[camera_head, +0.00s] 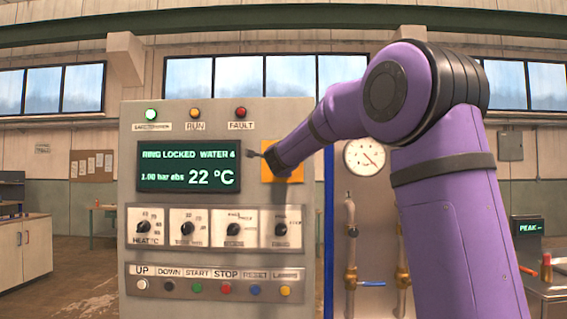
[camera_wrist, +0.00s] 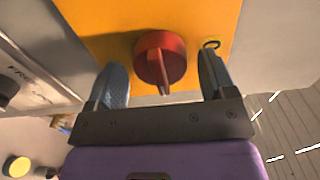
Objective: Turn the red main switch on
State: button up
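The red main switch (camera_wrist: 162,58) is a round knob with a raised grip bar on a yellow-orange plate (camera_wrist: 100,28) in the wrist view. My gripper (camera_wrist: 164,82) is open, with one finger on each side of the knob. Whether the fingertips touch it I cannot tell. In the head view, the plate (camera_head: 296,172) is on the right part of the grey control panel (camera_head: 260,122), and my gripper (camera_head: 262,152) is at its left edge. The red knob is hidden behind my arm there. The panel display is lit and reads "RING LOCKED", 1.00 bar abs and 22 °C.
Below the display are several black dials (camera_head: 189,229) and a row of coloured buttons (camera_head: 226,289). A gauge (camera_head: 364,157) and vertical pipes (camera_head: 350,250) are right of the panel. A workbench (camera_head: 25,245) stands far left. A small dark ring (camera_wrist: 211,44) is on the plate near the right finger.

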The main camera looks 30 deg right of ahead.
jog(key=shift+s+a, duration=0.1)
jog(key=v, duration=1)
jog(key=shift+s+a, duration=0.2)
jog(key=shift+s, duration=0.05)
jog(key=s+a+f+n+g+y, duration=0.1)
jog(key=s+a+f+n+y, duration=0.3)
jog(key=s+a+n+y, duration=0.3)
jog(key=s+a+f+n+y, duration=0.4)
jog(key=s+a+f+n, duration=0.15)
jog(key=s+n, duration=0.35)
jog(key=s+f+n+g, duration=0.4)
jog(key=s+f, duration=0.3)
jog(key=s, duration=0.2)
jog(key=s+f+n+g+h, duration=0.1)
jog(key=s+f+n+g, duration=0.3)
jog(key=s+f, duration=0.3)
jog(key=s+n, duration=0.1)
jog(key=s, duration=0.2)
jog(key=shift+s+a+f+g, duration=0.2)
jog(key=shift+s+f+g, duration=0.1)
jog(key=shift+s+f, duration=0.05)
